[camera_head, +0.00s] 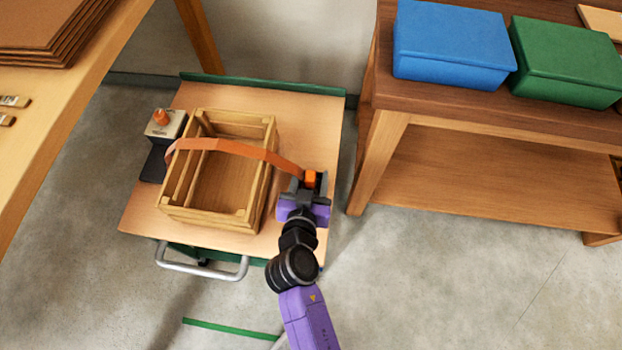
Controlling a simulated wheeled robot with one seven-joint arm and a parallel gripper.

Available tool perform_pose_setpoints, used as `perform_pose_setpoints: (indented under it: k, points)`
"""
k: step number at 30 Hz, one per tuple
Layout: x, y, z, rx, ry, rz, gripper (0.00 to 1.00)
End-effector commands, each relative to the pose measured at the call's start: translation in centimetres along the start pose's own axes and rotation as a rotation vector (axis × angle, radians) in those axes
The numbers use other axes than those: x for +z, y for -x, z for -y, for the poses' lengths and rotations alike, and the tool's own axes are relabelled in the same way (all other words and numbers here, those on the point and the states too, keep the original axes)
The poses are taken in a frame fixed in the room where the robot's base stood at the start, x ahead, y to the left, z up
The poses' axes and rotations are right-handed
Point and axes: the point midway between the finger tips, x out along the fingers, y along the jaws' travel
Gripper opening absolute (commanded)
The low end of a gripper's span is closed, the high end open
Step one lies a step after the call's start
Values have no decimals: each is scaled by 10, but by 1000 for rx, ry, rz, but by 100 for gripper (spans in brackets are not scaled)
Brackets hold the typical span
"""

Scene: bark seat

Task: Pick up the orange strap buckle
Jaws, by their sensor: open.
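The orange strap buckle (310,178) is a small bright orange piece at the right end of an orange-brown strap (235,149). The strap runs from a small grey and black device (163,128) on the left, across the top of a slatted wooden crate (212,215). My gripper (309,183) is at the buckle, to the right of the crate. Its jaws are open, with the buckle showing between or just beyond the fingertips. The gripper partly hides the buckle, and I cannot tell whether the fingers touch it.
The crate stands on a wooden cart top (308,110) with green edges and a metal handle (203,272). On the right, a wooden bench (470,115) carries a blue box (452,45) and a green box (565,62). A table (75,65) stands at left. Concrete floor is open in front.

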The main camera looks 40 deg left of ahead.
Motion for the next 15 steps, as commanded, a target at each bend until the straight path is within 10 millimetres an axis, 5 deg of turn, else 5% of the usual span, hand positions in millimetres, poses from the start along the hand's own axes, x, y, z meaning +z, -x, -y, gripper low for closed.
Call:
perform_pose_setpoints:
  k: [6, 14, 15]
  points:
    - [0, -1, 0, -1, 0, -1, 49]
    - [0, -1, 0, -1, 0, -1, 0]
    - [0, -1, 0, -1, 0, 0, 0]
